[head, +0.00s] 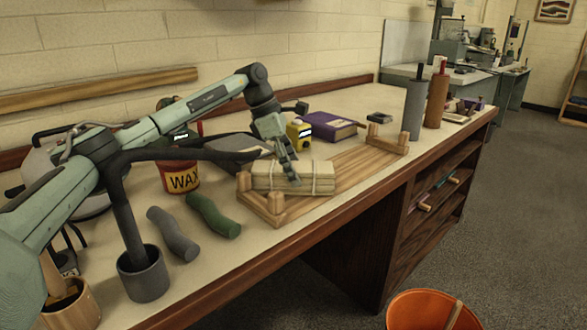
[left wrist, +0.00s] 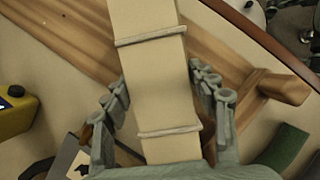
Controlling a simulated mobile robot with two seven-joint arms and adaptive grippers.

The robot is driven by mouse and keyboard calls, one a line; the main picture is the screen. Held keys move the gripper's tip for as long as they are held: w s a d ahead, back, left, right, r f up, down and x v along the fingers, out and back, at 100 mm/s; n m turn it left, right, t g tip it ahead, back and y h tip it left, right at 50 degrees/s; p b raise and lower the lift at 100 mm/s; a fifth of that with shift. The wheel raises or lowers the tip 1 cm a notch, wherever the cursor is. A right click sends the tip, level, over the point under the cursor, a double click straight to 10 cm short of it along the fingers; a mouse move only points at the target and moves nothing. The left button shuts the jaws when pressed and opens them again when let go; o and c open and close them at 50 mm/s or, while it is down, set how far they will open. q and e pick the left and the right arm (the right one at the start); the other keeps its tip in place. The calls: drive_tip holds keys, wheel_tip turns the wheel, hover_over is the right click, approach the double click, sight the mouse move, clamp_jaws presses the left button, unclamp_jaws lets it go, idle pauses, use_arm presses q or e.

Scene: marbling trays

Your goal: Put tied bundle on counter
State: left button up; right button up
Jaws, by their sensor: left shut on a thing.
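The tied bundle (head: 318,178) is a stack of pale slats bound with two light cords. It lies on or just above the near-left end of a wooden board with pegs (head: 345,172), which stands on the counter (head: 240,254). My left gripper (head: 291,172) reaches down onto the bundle from above and is shut on it. In the left wrist view the bundle (left wrist: 159,85) runs lengthwise between the fingers (left wrist: 165,100), one on each side. My right gripper does not show.
A red wax tin (head: 181,179), a grey roll (head: 172,234) and a green roll (head: 213,215) are left of the board. A yellow bottle (head: 299,133) and purple book (head: 328,126) stand behind. Bare counter shows along the front edge. An orange bucket (head: 430,309) is below.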

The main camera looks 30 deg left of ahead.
use_arm(q)
drive_tip(key=shift+f, duration=0.1)
drive_tip(key=o, duration=1.7)
drive_tip(key=shift+c, duration=0.2)
drive_tip(key=shift+o, duration=0.5)
